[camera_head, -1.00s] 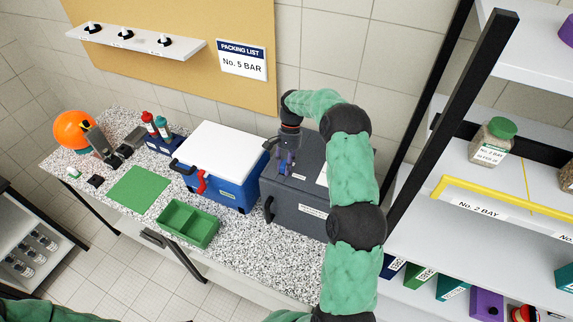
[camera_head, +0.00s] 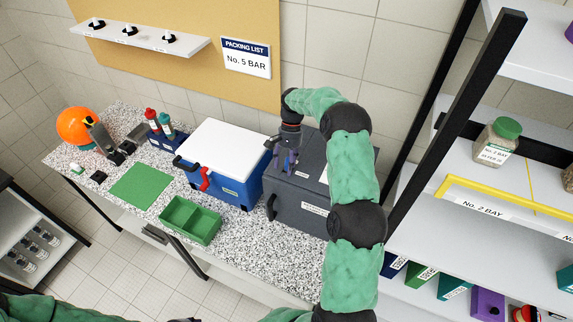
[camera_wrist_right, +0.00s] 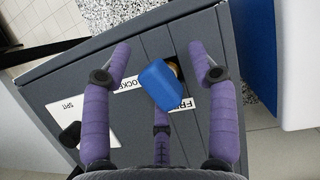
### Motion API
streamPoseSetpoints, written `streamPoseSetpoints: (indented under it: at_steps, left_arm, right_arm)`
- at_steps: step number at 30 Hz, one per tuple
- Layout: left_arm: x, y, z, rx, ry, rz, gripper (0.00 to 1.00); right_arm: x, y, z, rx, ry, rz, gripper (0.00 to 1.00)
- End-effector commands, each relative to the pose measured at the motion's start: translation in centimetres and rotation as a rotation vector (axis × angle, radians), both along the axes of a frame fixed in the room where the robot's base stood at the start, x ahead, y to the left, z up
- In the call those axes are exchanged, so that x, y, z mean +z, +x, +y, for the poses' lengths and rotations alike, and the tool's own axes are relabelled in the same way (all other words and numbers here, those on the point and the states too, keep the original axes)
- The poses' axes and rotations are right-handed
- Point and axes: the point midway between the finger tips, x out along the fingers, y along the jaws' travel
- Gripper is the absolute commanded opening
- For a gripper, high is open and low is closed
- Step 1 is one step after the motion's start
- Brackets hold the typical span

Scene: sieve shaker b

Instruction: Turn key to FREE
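A blue key (camera_wrist_right: 160,86) sits at a brass lock (camera_wrist_right: 174,68) on the top of the dark grey case. A FREE label (camera_wrist_right: 182,105) lies beside the key, partly covered. I see gaps between the side fingers and the key. In the head view my right gripper (camera_head: 288,162) points down at the case (camera_head: 298,210).
A blue cool box (camera_head: 228,188) with a white lid stands close left of the case. A green tray (camera_head: 190,221) and green mat (camera_head: 141,186) lie further left on the speckled bench. A shelf rack with a black post (camera_head: 455,110) stands to the right.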

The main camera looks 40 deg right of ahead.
Motion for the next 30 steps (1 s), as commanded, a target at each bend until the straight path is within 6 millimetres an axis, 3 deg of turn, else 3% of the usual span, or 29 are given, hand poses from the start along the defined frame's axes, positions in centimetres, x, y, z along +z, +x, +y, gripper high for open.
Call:
streamPoseSetpoints:
  at_steps: [18, 24, 30]
  left_arm:
    - [0.0, 0.0, 0.0, 0.000, 0.000, 0.000, 0.40]
    - [0.0, 0.0, 0.0, 0.000, 0.000, 0.000, 0.40]
    - [0.0, 0.0, 0.0, 0.000, 0.000, 0.000, 0.40]
  right_arm:
    - [9.3, 2.5, -3.1, 0.002, 0.000, -0.004, 0.58]
    - [10.8, 2.8, -3.5, 0.002, 0.001, -0.003, 0.58]
    - [11.0, 2.8, -3.6, 0.002, 0.003, -0.002, 0.58]
